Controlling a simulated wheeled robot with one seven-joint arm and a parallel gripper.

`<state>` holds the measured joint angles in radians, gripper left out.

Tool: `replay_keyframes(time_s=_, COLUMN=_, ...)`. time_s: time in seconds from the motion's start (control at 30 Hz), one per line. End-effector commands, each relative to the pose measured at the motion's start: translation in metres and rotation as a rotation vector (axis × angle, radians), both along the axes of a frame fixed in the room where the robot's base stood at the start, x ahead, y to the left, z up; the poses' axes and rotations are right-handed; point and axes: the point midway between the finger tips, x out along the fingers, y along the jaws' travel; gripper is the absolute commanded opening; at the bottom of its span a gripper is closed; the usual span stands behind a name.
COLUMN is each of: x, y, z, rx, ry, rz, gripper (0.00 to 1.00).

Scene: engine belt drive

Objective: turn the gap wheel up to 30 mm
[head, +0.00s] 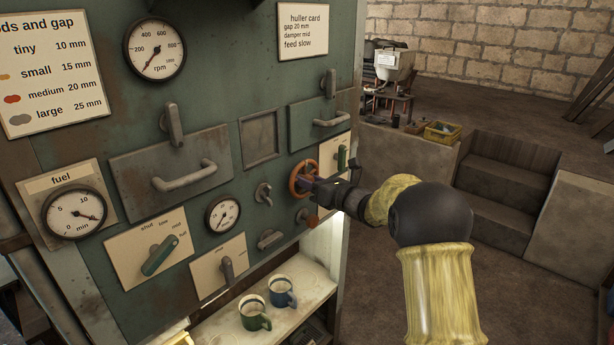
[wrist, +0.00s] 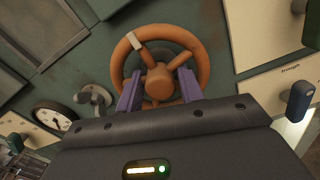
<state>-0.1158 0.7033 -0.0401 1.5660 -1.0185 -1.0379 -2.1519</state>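The orange gap wheel (head: 303,179) has spokes, a round hub and a pale mark on its rim. It is on the green panel and fills the upper middle of the wrist view (wrist: 137,42). My gripper (head: 312,184) is at the wheel, and its two purple fingers (wrist: 160,88) stand apart on either side of the hub, over the lower half of the wheel. No thing is clamped between them; whether they touch the spokes or rim I cannot tell. A small round gauge (head: 222,215) is left of the wheel; its reading is too small to tell.
A huller card (head: 303,31) reads gap 20 mm. A hook-like handle (head: 264,194), an orange knob (head: 307,217) and a green lever (head: 342,157) sit close around the wheel. Two mugs (head: 255,313) stand on the shelf below.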

Motion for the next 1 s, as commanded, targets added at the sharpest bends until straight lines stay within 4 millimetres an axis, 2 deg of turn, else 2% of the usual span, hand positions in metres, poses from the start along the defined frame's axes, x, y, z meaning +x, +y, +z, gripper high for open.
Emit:
replay_keyframes(time_s=0.33, x=0.0033, y=0.0039, z=-0.0006, rx=0.000, ry=0.000, rz=-0.001, gripper=0.37)
replay_keyframes(time_s=0.5, x=0.0032, y=0.0038, z=-0.0005, rx=0.000, ry=0.000, rz=-0.001, gripper=0.05)
replay_keyframes(time_s=1.0, x=0.0031, y=0.0033, z=-0.0020, rx=0.050, ry=0.063, rz=-0.001, gripper=0.05)
